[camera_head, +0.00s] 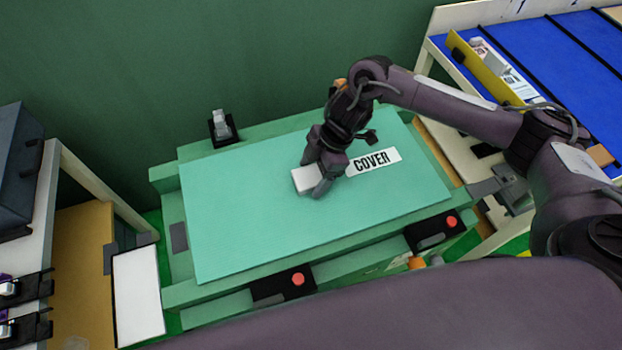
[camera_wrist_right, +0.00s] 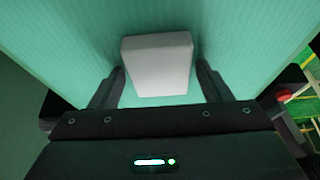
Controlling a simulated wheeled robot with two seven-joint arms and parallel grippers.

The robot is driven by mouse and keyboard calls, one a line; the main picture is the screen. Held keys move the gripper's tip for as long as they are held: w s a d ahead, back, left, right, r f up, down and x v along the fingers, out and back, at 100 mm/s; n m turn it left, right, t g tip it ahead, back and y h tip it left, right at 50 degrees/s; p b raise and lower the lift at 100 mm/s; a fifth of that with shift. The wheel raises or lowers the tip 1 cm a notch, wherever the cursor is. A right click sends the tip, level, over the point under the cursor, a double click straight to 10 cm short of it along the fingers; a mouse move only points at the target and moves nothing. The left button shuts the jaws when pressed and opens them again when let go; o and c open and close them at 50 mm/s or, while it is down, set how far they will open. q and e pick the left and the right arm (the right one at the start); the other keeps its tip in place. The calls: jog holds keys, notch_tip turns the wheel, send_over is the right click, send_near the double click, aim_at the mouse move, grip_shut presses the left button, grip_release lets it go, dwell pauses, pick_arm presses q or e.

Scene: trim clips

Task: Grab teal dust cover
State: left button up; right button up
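The teal dust cover (camera_head: 250,220) is a flat, ribbed sheet lying on the green bench. It carries a white label reading COVER (camera_head: 374,162) and a white block-shaped grip (camera_head: 303,180) near its middle. My right gripper (camera_head: 317,184) is at this white block, pointing down at the cover. In the right wrist view the white block (camera_wrist_right: 158,65) sits between the two dark fingers (camera_wrist_right: 160,80). A narrow gap shows on each side, so the fingers are open around it. In the head view the gripper partly hides the block. My left gripper is not in view.
Two black boxes with red buttons (camera_head: 298,279) (camera_head: 451,221) sit on the bench's front edge. A small black fixture with a grey piece (camera_head: 222,126) stands behind the cover. A blue-topped table (camera_head: 570,70) with a yellow bin (camera_head: 490,68) is at right; a shelf with black clips is at left.

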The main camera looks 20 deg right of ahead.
jog(key=shift+r, duration=0.1)
jog(key=c, duration=1)
jog(key=shift+r, duration=0.1)
